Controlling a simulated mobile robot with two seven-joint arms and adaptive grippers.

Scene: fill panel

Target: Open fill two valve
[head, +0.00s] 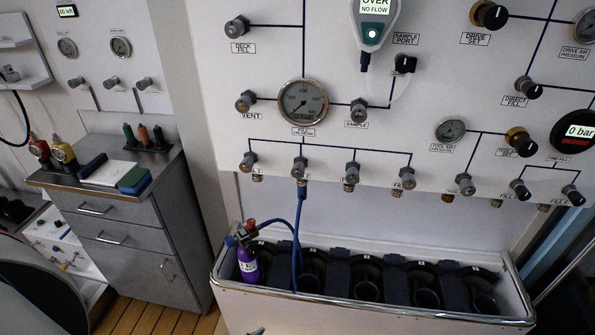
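The fill panel (330,130) fills the middle and right of the head view. A row of small valve knobs runs along its lower part under a dark blue line. The second knob from the left, the fill two valve (300,166), has a label partly hidden by the knob. A blue hose (298,225) hangs below it and loops to a purple cylinder (248,266) in the trough. The fill one valve (249,162) is just left. I cannot tell whether the fill two valve is open or shut. Neither gripper can be made out.
A white trough (375,312) with several round slots stands under the panel. A grey drawer cabinet (135,235) with bottles and books on top is at the left. A small grey tip at the bottom edge is too cut off to identify. Wooden floor shows between cabinet and trough.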

